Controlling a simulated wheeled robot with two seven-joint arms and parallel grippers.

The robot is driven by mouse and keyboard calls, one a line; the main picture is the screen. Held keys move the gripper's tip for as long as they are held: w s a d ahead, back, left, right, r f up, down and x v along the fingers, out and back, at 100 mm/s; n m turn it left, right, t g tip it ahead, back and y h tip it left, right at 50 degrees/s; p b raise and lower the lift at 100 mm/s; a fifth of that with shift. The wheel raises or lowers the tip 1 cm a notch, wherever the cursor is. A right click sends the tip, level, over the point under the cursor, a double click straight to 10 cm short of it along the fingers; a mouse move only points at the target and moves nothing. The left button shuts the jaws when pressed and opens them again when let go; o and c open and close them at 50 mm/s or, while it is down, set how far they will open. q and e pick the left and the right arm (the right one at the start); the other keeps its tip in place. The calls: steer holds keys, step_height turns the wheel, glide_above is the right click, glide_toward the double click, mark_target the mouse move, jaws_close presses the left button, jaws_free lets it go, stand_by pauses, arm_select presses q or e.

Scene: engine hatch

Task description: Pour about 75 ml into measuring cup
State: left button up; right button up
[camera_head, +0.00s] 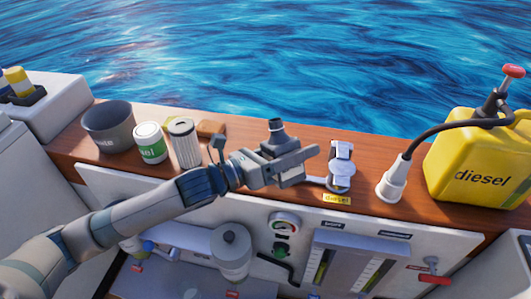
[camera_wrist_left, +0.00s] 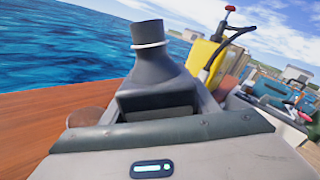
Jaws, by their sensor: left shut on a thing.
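My left gripper (camera_head: 290,163) reaches in from the left above the wooden counter. It is shut on a dark grey, bottle-like container (camera_head: 275,132) with a narrow neck. In the left wrist view the container (camera_wrist_left: 155,60) stands between the fingers, neck up, with a white ring around the neck. Its contents are hidden. I cannot clearly identify a measuring cup. A white and grey fitting (camera_head: 341,168) stands just right of the gripper, behind a yellow diesel label (camera_head: 337,199). My right gripper is not in view.
A grey pot (camera_head: 108,127), a white-green can (camera_head: 150,143) and a pleated filter (camera_head: 185,143) stand on the counter (camera_head: 235,128) at left. A yellow diesel can (camera_head: 480,170) with a hose and white nozzle (camera_head: 392,182) is at right. Water lies beyond the counter.

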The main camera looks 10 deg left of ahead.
arm_select(q)
steer(key=n, duration=0.2)
steer(key=shift+w+a+n, duration=0.25)
steer(key=shift+w+n, duration=0.05)
steer(key=shift+s+d+n+p, duration=0.15)
steer(key=shift+n+p, duration=0.15)
steer(key=shift+n, duration=0.6)
steer(key=n+p, duration=0.1)
steer(key=n, duration=0.1)
steer(key=n+p, duration=0.1)
steer(key=p, duration=0.1)
steer(key=s+n+p, duration=0.1)
steer(key=n, duration=0.1)
steer(key=shift+d+f+n, duration=0.3)
steer(key=shift+d, duration=0.05)
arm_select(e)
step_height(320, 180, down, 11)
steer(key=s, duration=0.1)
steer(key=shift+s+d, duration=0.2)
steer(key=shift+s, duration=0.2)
arm_select(q)
steer(key=shift+w+f+n, duration=0.1)
steer(key=shift+n, duration=1.1)
steer(key=shift+d, duration=0.1)
